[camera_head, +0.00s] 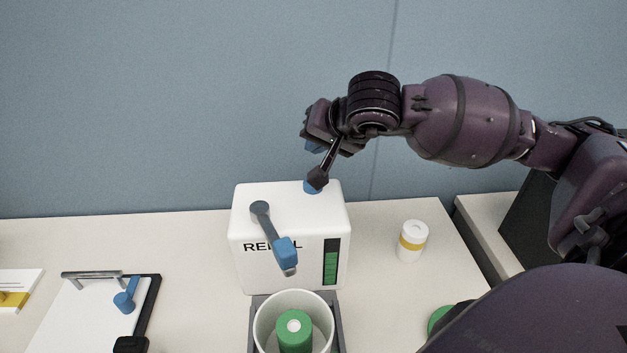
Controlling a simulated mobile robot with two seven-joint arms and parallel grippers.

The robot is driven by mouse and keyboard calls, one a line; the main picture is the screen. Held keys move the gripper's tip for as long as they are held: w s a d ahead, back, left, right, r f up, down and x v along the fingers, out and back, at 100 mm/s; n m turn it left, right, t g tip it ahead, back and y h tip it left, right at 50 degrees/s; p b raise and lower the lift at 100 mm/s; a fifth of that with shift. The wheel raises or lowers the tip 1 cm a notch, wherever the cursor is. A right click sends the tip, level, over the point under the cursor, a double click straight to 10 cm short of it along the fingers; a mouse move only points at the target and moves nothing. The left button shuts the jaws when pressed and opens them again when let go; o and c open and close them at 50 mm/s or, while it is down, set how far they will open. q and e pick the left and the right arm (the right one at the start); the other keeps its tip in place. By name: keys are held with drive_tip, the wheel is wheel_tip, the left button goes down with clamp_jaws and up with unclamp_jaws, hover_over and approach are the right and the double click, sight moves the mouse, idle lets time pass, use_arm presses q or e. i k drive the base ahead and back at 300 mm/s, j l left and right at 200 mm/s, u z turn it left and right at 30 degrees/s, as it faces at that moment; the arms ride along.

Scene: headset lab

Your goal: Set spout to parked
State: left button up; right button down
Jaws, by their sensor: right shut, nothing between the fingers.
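The white dispenser box (285,215) stands on the table, its front lettering partly covered by the spout. The spout (272,232) is a grey arm from a round pivot on the box top, reaching forward and slightly right. Its blue end (285,252) hangs over the front face, above and behind a white cup. My right gripper (317,181) is shut and empty, pointing down at the back right of the box top. Its tip is at a small blue part (312,189) there; I cannot tell whether they touch. My left gripper is not in view.
The white cup (262,322) holding a green-topped item (295,332) sits in a grey holder before the box. A yellow-banded white jar (411,242) stands right. A clipboard-like panel (85,310) with a blue lever (126,297) lies left. A blue wall stands behind.

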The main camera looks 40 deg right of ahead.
sight(284, 251)
drive_tip(key=k+j, duration=0.8)
